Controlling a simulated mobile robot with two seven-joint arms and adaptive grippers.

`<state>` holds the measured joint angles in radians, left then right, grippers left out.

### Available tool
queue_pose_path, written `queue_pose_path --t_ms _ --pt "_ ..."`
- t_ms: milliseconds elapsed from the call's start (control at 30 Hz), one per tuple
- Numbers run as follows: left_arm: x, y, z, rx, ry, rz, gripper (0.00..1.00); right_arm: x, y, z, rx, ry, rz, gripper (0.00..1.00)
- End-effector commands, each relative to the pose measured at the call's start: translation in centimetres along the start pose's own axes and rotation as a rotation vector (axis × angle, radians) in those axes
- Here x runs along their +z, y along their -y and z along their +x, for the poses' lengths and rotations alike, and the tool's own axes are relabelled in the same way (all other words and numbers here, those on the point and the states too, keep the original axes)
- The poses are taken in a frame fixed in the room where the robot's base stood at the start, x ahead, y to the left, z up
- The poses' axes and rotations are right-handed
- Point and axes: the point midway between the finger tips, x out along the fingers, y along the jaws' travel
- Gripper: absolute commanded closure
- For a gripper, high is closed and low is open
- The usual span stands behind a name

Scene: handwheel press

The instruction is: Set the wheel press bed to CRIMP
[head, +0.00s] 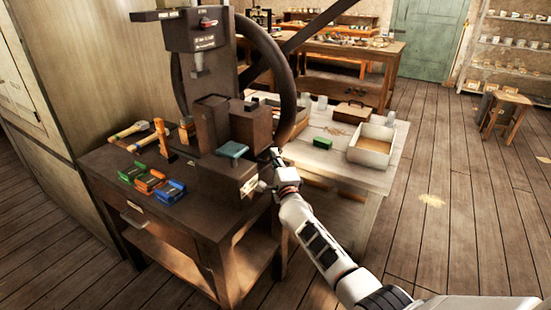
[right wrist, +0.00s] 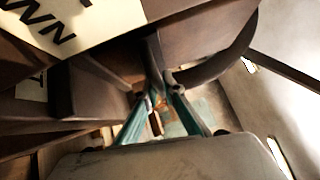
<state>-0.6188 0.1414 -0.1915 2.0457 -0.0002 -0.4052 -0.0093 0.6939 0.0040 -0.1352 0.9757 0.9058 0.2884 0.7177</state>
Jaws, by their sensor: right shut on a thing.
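The dark handwheel press stands on a brown wooden bench. Its large handwheel (head: 289,88) rises behind the press body (head: 225,125). A teal block (head: 232,149) sits low on the front of the press. A small pale label (head: 249,186) is on the press's side; its text is too small to read. My right gripper (head: 273,156) is at the press's right side, by the lower wheel rim. In the right wrist view its teal fingers (right wrist: 162,88) close on a dark slim part at the handwheel, mostly hidden. The curved rim (right wrist: 228,62) passes beside them. My left gripper is out of view.
Green (head: 131,171), orange (head: 150,181) and blue (head: 170,192) boxes lie on the bench (head: 205,222) left of the press, with hammers (head: 128,131) behind. A pale table (head: 335,174) with an open box (head: 372,144) stands close on the right.

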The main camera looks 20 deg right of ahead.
Motion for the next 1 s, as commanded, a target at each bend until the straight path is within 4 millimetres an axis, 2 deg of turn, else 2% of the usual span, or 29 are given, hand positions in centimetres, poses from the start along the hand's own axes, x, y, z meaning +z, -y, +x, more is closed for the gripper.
queue_pose_path --t_ms 100,133,200,533,667,867,1000 --pt "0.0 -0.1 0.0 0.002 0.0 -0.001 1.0 0.0 0.0 0.0 0.0 0.001 0.0 1.0" --pt "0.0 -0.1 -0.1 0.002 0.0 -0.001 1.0 0.0 0.0 0.0 0.0 0.001 0.0 0.86" --pt "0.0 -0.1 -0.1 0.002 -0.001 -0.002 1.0 0.0 0.0 0.0 0.0 0.001 0.0 0.74" --pt "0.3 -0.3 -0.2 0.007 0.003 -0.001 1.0 0.0 0.0 -0.1 0.0 0.0 0.001 0.74" --pt "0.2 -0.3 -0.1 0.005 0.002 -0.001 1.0 0.1 -0.1 -0.7 0.002 0.002 0.003 0.74" --pt "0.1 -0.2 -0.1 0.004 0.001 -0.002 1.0 0.0 -0.1 -3.1 0.001 -0.001 0.005 0.74" --pt "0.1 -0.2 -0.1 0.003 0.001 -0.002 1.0 0.1 -0.2 -5.6 0.001 0.0 0.005 0.74"
